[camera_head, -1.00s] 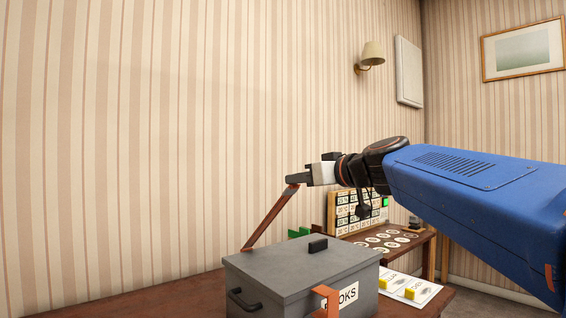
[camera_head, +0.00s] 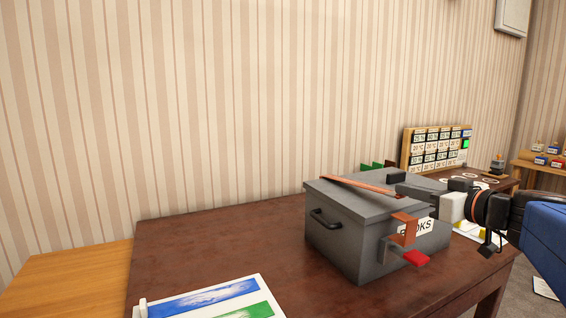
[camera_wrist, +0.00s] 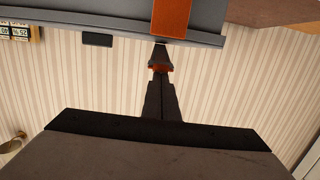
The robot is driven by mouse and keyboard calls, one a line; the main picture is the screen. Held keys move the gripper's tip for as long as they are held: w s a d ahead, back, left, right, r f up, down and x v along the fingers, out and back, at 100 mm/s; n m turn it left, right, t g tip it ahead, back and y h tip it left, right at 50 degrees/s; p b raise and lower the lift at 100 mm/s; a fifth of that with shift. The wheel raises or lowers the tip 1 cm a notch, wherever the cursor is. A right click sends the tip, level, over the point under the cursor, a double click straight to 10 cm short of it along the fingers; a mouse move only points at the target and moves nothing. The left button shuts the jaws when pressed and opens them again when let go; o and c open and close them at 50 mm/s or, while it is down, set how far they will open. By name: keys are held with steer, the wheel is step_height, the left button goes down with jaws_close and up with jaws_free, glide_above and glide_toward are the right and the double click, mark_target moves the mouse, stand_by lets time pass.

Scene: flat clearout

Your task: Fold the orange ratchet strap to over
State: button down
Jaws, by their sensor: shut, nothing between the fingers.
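The orange ratchet strap (camera_head: 355,185) lies over the lid of the grey box (camera_head: 345,235), running from the back edge towards the front. An orange piece (camera_head: 405,228) stands out at the box's front face, with a red tab (camera_head: 417,258) below it. My gripper (camera_head: 400,189) is shut and empty at the front end of the strap, low over the lid's front edge. In the wrist view its fingertips (camera_wrist: 160,47) are beside the grey lid edge, near an orange band (camera_wrist: 171,18). Whether they touch the strap is unclear.
The box, with a partly hidden label, stands on a brown table (camera_head: 210,240). A black lid knob (camera_head: 397,177) and side handle (camera_head: 325,218) stick out. A blue and green card (camera_head: 215,300) lies front left. A board of labels (camera_head: 435,147) stands behind right. The table's left is mostly clear.

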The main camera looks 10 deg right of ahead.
mark_target(408, 219)
steer(key=shift+s+d+f+t, duration=0.1)
steer(key=shift+f+t, duration=0.2)
steer(key=shift+f, duration=0.7)
steer(key=shift+s+f+t, duration=0.1)
steer(key=shift+f+t, duration=0.2)
steer(key=shift+f, duration=0.65)
steer(key=shift+s, duration=0.1)
